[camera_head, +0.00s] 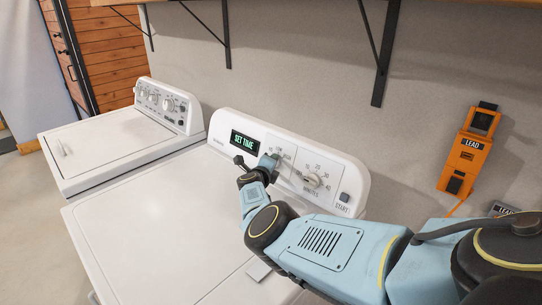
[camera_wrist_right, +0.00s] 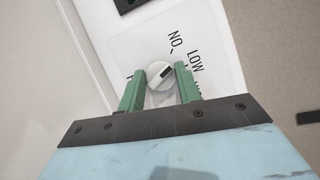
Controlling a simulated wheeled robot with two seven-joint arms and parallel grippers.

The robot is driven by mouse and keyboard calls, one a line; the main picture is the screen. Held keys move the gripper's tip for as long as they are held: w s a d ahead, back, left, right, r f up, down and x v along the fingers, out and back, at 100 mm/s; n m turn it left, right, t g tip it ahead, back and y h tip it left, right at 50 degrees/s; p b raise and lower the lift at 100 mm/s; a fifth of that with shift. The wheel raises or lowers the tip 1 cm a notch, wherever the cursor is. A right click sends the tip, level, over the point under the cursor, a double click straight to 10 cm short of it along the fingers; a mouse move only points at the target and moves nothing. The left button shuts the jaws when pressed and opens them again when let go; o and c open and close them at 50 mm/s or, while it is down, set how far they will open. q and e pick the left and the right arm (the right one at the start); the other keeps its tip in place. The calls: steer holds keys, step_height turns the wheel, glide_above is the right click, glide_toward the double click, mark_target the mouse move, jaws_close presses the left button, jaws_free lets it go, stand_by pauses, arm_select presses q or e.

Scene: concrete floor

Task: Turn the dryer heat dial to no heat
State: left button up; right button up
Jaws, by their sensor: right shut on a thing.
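The dryer (camera_head: 150,235) is white with a raised control panel at its back. Its heat dial (camera_wrist_right: 157,84) is a small white knob with a dark mark, beside printed "NO" and "LOW" labels in the right wrist view. The mark points up and right, roughly between the two labels; its exact setting is unclear. My right gripper (camera_wrist_right: 160,80) has green fingers on both sides of the dial and is shut on it. In the head view my right gripper (camera_head: 268,163) is at the panel and mostly covers the dial. My left gripper is not in view.
A minutes dial (camera_head: 312,181) and a start button (camera_head: 344,197) sit right of the heat dial. A display (camera_head: 244,143) reads "SET TIME". A white washer (camera_head: 105,140) stands left. Shelf brackets (camera_head: 386,55) and an orange device (camera_head: 466,150) are on the wall.

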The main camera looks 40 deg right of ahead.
steer(key=shift+r+n+y+p, duration=0.2)
steer(key=shift+n+y+p, duration=0.3)
steer(key=shift+n+p, duration=0.65)
steer(key=shift+f+n+y+p, duration=0.1)
steer(key=shift+n+y+p, duration=0.4)
steer(key=shift+n, duration=0.45)
steer(key=o, duration=1)
